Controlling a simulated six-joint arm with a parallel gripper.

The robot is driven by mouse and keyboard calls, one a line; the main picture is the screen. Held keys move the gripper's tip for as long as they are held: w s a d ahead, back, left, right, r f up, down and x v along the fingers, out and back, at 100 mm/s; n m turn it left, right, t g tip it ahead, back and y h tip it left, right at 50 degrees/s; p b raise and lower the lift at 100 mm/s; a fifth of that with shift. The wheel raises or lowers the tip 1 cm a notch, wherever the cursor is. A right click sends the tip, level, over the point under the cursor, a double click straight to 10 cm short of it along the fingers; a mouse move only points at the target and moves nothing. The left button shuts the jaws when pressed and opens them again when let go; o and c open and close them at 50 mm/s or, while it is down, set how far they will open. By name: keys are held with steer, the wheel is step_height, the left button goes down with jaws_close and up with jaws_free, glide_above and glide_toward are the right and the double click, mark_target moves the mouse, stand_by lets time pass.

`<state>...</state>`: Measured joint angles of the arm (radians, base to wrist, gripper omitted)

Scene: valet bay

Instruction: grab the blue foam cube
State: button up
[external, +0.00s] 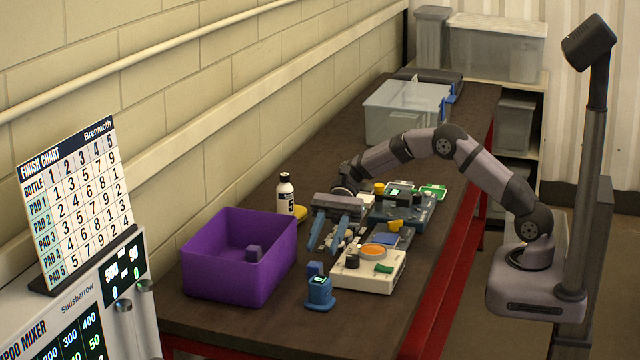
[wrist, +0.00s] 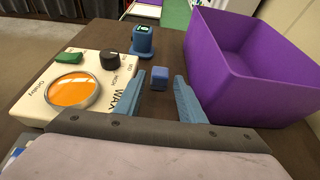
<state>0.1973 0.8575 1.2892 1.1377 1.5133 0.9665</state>
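The blue foam cube (external: 315,268) is a small block on the dark bench top, between the purple bin and the white device with an orange dial. In the wrist view the cube (wrist: 159,78) lies ahead, in line with the gap between my fingertips. My gripper (external: 324,248) is open, its two blue fingers spread apart and empty. In the wrist view the fingers (wrist: 161,80) stand left and right of the cube, with visible space on both sides. Contact with the cube is not visible.
A blue canister (external: 319,293) stands just beyond the cube. The white device (external: 379,280) is close on the right. A white bottle (external: 285,195) stands near the wall.

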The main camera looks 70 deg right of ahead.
mark_target(315, 263)
steer(key=shift+p+x, duration=1.15)
steer(key=shift+x, duration=2.4)
steer(key=c, duration=0.8)
